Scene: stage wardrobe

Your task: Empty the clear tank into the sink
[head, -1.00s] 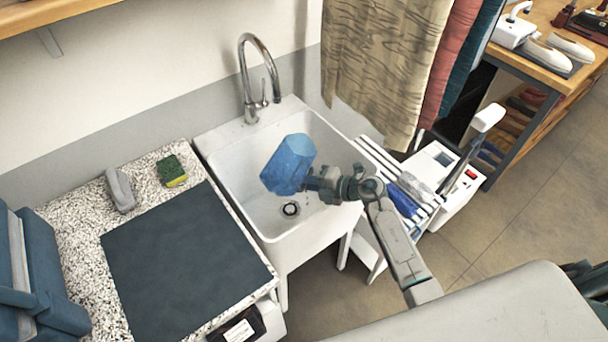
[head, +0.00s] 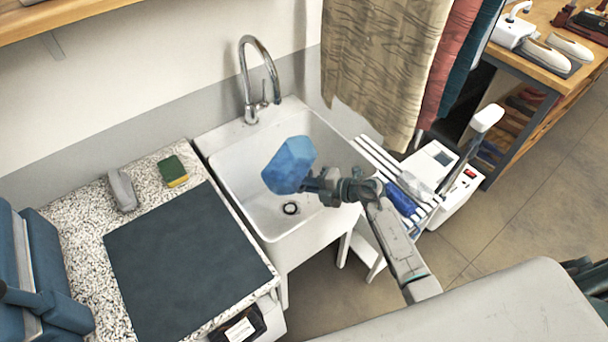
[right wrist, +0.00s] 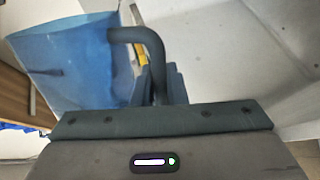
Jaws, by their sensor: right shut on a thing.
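The tank (head: 289,165) looks translucent blue and is held tilted in the air over the white sink (head: 240,170). My right gripper (head: 314,183) is shut on it from the right side. In the right wrist view the tank (right wrist: 70,62) fills the upper left, with a dark curved handle (right wrist: 150,48) beside it, just beyond the gripper's body. The sink's drain (head: 291,208) shows below the tank. No stream is visible now, and I cannot tell whether liquid is left inside. My left gripper is not in view.
A chrome faucet (head: 247,75) stands at the sink's back. Left is a speckled counter (head: 75,215) with a dark mat (head: 185,260), a sponge (head: 172,171) and a grey object (head: 123,190). Hanging fabrics (head: 380,70) and a white machine (head: 445,170) are close on the right.

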